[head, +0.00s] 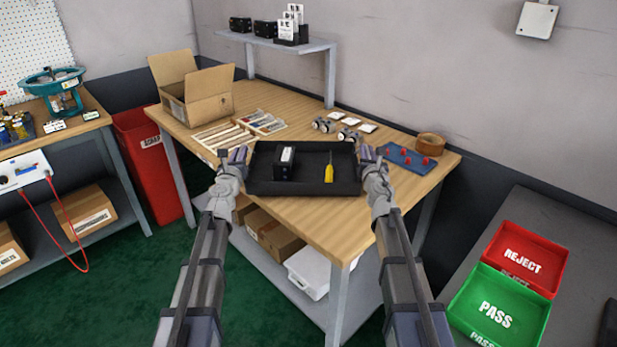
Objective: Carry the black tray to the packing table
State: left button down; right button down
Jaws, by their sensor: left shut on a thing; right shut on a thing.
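The black tray (255,188) is in the middle of the head view, over the front part of the wooden packing table (330,222). It looks level; I cannot tell whether it rests on the tabletop or hangs just above it. A black box-shaped device (284,164) with a white label stands in the tray, and a yellow-handled tool (329,172) is to its right. My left gripper (236,156) is shut on the tray's left end. My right gripper (369,156) is shut on its right end. The fingertips are partly hidden by the tray rim.
The front tabletop is clear. Red REJECT (525,255) and green PASS (497,308) bins stand right.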

pick_arm(q)
jog(key=shift+a+f, duration=0.25)
jog(key=shift+f, duration=0.15)
pick_arm(e)
jog(key=shift+d+f, duration=0.3)
jog(key=shift+f, duration=0.15)
pick_arm(q)
jog(key=c, duration=1.2)
grip_release()
jog(key=shift+r, duration=0.15)
pick_arm(e)
jog(key=c, duration=1.2)
grip_release()
jog(key=shift+r, duration=0.2)
pick_arm(q)
jog(key=o, duration=0.4)
jog(key=shift+d, duration=0.2)
pick_arm(e)
jog(key=o, duration=0.4)
jog(key=shift+a, duration=0.2)
jog(key=s, duration=1.2)
jog(key=shift+s+a, duration=0.1)
jog(key=shift+a, duration=0.15)
pick_arm(q)
jog(key=s, duration=1.2)
jog(key=shift+a, duration=0.25)
